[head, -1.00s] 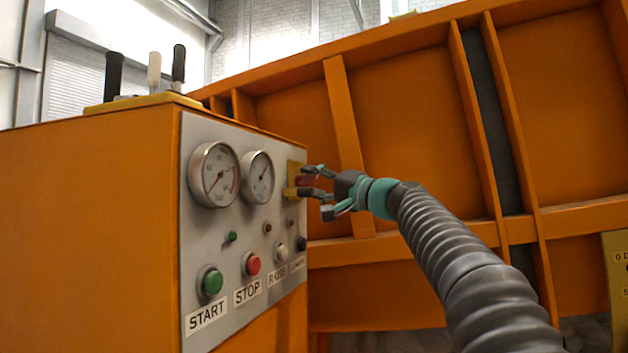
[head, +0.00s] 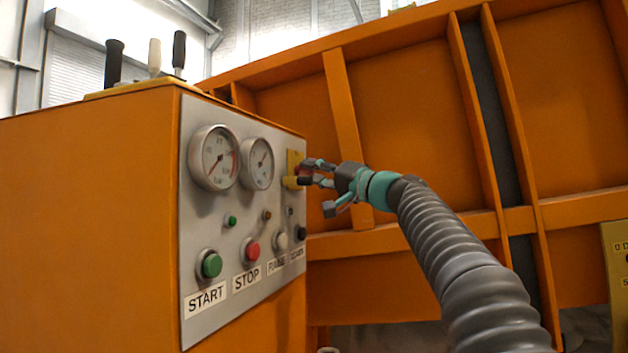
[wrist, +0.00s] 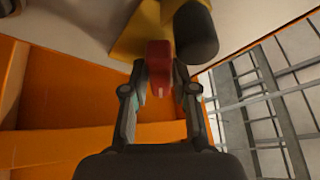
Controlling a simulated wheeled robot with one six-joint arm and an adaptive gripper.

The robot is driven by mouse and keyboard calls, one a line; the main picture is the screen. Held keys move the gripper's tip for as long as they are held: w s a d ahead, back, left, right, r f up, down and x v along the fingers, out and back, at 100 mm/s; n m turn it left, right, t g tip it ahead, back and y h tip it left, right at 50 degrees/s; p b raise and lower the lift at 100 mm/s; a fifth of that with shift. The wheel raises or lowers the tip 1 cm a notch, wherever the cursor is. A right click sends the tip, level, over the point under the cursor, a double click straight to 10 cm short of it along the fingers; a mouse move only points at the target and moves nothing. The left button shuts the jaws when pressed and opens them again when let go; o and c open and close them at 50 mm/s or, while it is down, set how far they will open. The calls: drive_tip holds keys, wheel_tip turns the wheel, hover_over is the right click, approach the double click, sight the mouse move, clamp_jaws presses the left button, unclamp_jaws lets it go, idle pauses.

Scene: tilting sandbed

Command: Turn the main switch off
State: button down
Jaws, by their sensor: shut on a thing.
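The main switch has a red handle (wrist: 160,72) on a yellow plate (head: 291,161) at the far right of the grey control panel. My gripper (head: 308,173) reaches it from the right. In the wrist view my gripper (wrist: 160,90) has one finger on each side of the red handle and is shut on it. In the head view the fingers hide most of the handle. A dark cylinder (wrist: 196,35) on the yellow part stands beside the handle in the wrist view. I cannot read any on or off mark.
The panel (head: 240,200) also bears two gauges (head: 214,157), a green START button (head: 211,265), a red STOP button (head: 252,250) and smaller buttons below the switch. Levers (head: 114,63) stand on top of the orange cabinet (head: 85,220). A large ribbed orange structure (head: 400,110) rises behind my arm.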

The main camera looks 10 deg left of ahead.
drive_tip(key=shift+w+f+n+y+b, duration=0.1)
drive_tip(key=shift+f+n+y+b, duration=0.2)
drive_tip(key=shift+n+b, duration=0.6)
drive_tip(key=n+g+y, duration=0.1)
drive_tip(key=n, duration=0.3)
drive_tip(key=shift+w+r, duration=0.1)
drive_tip(key=shift+r, duration=0.05)
drive_tip(key=n+g+y, duration=0.1)
drive_tip(key=n, duration=0.1)
drive_tip(key=n+g, duration=0.1)
drive_tip(key=n, duration=0.2)
drive_tip(key=shift+w+r+g+y+p, duration=0.1)
drive_tip(key=shift+r+g+y+p, duration=0.05)
drive_tip(key=shift+g+y+p, duration=0.2)
drive_tip(key=shift+n+g+y+p, duration=0.4)
drive_tip(key=shift+n+g, duration=0.45)
drive_tip(key=shift+n, duration=1.05)
drive_tip(key=c, duration=1)
unclamp_jaws()
drive_tip(key=shift+d, duration=0.2)
